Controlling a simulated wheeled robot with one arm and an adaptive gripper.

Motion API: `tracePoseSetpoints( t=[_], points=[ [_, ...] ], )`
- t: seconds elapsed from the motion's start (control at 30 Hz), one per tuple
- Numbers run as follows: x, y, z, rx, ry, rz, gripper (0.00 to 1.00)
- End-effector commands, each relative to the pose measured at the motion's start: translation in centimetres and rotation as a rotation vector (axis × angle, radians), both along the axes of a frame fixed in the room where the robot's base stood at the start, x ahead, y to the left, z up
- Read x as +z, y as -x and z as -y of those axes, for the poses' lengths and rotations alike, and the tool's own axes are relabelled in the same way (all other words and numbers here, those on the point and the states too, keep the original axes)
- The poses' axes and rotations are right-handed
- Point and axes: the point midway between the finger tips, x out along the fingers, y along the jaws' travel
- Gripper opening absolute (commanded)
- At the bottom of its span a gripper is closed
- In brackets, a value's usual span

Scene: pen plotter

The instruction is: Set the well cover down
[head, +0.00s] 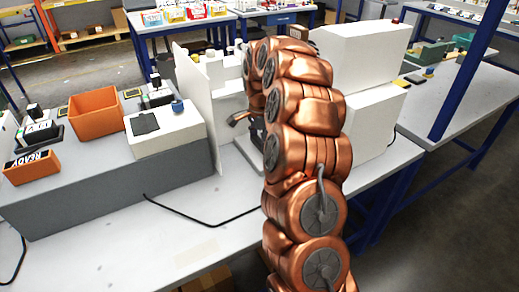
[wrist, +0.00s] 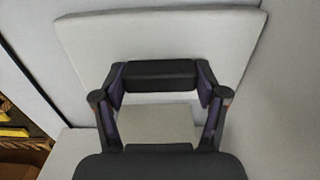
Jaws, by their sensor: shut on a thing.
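In the wrist view my gripper (wrist: 160,78) is shut on a black bar-shaped grip (wrist: 160,72), held level between the two fingertips. I take this bar to be the handle of the well cover. A pale grey plate with rounded corners (wrist: 90,40) lies behind it, and a smaller pale square (wrist: 158,120) shows between the fingers. I cannot tell which pale surface belongs to the cover, or whether the cover touches what is below. In the head view my copper arm hides most of the gripper and the well.
A white machine with an upright panel (head: 197,100) and a tall white housing (head: 365,50) stands around my arm. To the left, a grey bench block (head: 90,195) bears an orange bin (head: 96,112) and a white box (head: 180,132). A black cable (head: 200,222) crosses the table.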

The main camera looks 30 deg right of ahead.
Motion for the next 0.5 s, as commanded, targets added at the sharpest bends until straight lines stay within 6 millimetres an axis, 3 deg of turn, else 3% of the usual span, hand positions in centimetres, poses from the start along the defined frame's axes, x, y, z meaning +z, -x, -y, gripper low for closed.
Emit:
tracePoseSetpoints(
  t=[0.2,0.5],
  points=[
    [0.4,0.0,0.0,0.000,0.000,0.001,0.28],
    [2.7,0.0,0.1,0.000,0.001,0.003,0.28]
  ],
)
